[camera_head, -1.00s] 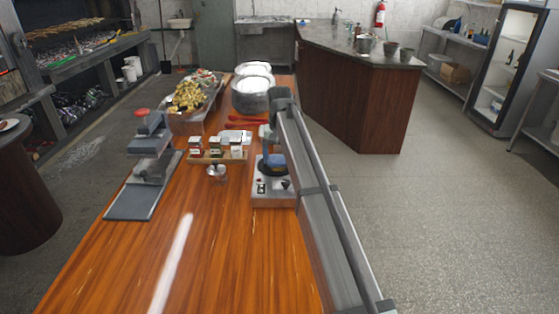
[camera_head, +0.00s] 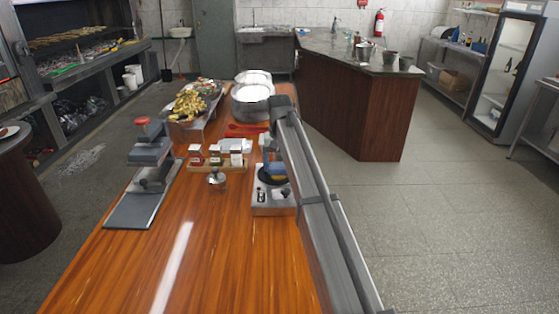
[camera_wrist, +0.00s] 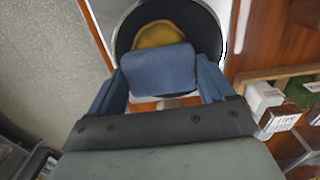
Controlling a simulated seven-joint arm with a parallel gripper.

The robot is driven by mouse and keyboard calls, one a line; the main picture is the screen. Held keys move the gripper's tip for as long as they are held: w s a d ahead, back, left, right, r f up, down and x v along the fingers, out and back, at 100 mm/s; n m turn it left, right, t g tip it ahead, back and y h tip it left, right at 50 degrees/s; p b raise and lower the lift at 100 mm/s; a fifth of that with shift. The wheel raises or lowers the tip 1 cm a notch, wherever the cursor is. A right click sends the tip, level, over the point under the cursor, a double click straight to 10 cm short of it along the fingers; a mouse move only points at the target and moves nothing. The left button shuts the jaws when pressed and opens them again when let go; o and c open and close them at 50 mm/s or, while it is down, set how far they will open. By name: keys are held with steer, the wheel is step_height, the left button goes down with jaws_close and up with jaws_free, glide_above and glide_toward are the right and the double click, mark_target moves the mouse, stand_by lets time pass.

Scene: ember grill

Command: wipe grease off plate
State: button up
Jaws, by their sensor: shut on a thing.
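A dark round plate (camera_wrist: 207,32) lies on a pale appliance with knobs (camera_head: 262,209) at the table's right edge. It also shows in the head view (camera_head: 266,180). My gripper (camera_wrist: 160,80) is over the plate, its blue fingers either side of a blue block (camera_wrist: 158,70), shut on it. A yellow-brown patch (camera_wrist: 160,34) shows at the block's far side in the wrist view. I cannot tell whether it is part of the block or grease on the plate. The block's underside is hidden, so contact with the plate is unclear.
A wooden rack of small boxes (camera_head: 216,160) stands left of the appliance, with a small metal cup (camera_head: 217,179) before it. A grey press-like device (camera_head: 148,185) stands further left. Stacked pale plates (camera_head: 251,92) and a food tray (camera_head: 190,106) are behind. The near tabletop is clear.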

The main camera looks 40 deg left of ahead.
mark_target(272, 182)
steer(key=s+d, duration=0.4)
steer(key=shift+s+a, duration=0.75)
steer(key=shift+a, duration=0.1)
steer(key=shift+w+a, duration=3.45)
steer(key=shift+a, duration=0.05)
steer(key=shift+s+d, duration=3.55)
steer(key=shift+d, duration=0.05)
step_height(272, 182, up, 2)
steer(key=shift+w+a+r, duration=0.1)
steer(key=shift+a+r, duration=0.05)
steer(key=shift+r, duration=2.95)
